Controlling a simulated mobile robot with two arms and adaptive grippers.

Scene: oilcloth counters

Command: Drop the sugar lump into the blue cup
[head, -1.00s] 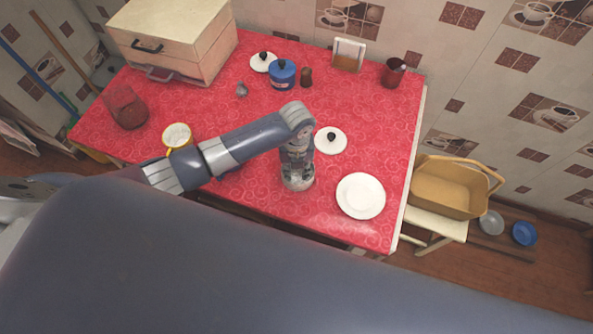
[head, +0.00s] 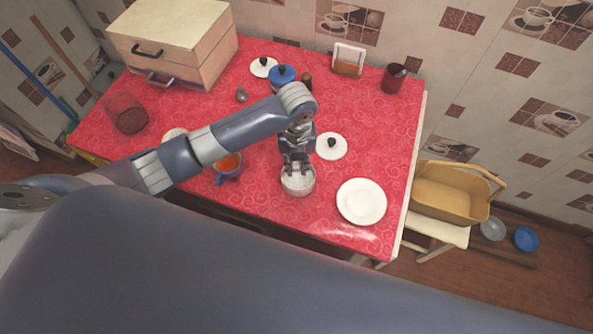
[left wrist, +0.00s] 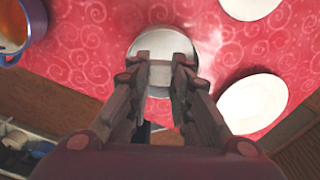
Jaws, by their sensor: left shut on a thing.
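My left gripper (head: 297,168) is above a white sugar bowl (head: 298,185). In the left wrist view the gripper (left wrist: 161,78) is shut on a pale sugar lump (left wrist: 160,75) between its fingertips, with the bowl (left wrist: 160,42) below it. I cannot make out the lump in the head view. The blue cup (head: 228,172), holding orange-brown liquid, stands left of the bowl, partly behind my arm. It also shows at the left wrist view's upper left corner (left wrist: 14,52). My right gripper is not in view.
A white plate (head: 361,202) lies right of the bowl, and a white lid (head: 331,146) behind it. A pale cup (head: 175,133) is mostly hidden by my arm. A glass jar (head: 127,113), a blue pot (head: 282,76) and a bread box (head: 172,42) stand farther off.

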